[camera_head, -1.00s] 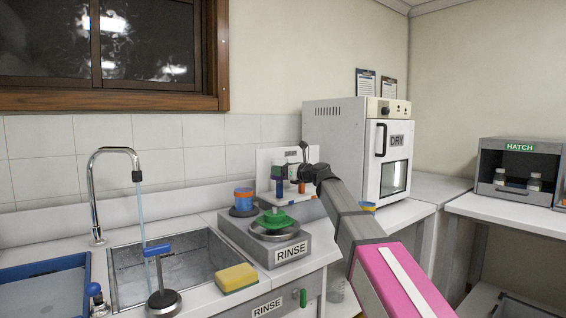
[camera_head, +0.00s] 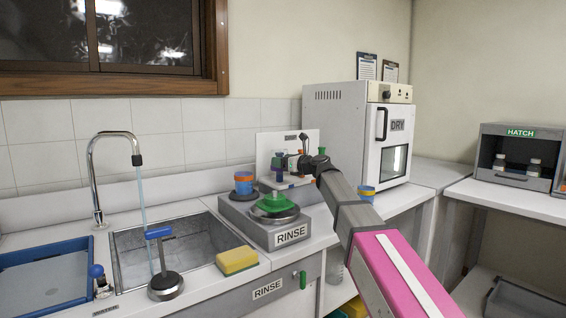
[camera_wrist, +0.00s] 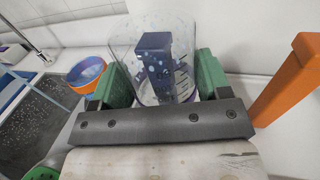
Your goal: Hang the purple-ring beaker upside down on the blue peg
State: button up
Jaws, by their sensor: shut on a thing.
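A clear beaker (camera_wrist: 132,45) with droplets on it is between the green fingertips of my gripper (camera_wrist: 155,80) in the wrist view. My gripper is shut on it. A dark blue peg (camera_wrist: 156,55) shows within the beaker's outline; I cannot tell whether the beaker is around the peg or in front of it. The purple ring is not clear. In the head view my gripper (camera_head: 293,163) is at the white peg rack (camera_head: 305,140), and the beaker there is too small to make out.
An orange peg (camera_wrist: 290,80) stands close on the right in the wrist view. The rinse unit (camera_head: 262,234) with a green fitting (camera_head: 274,203) is below the gripper. The dryer (camera_head: 340,130) is at the right.

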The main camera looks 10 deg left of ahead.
jog(key=shift+f, duration=0.45)
dwell(0.5)
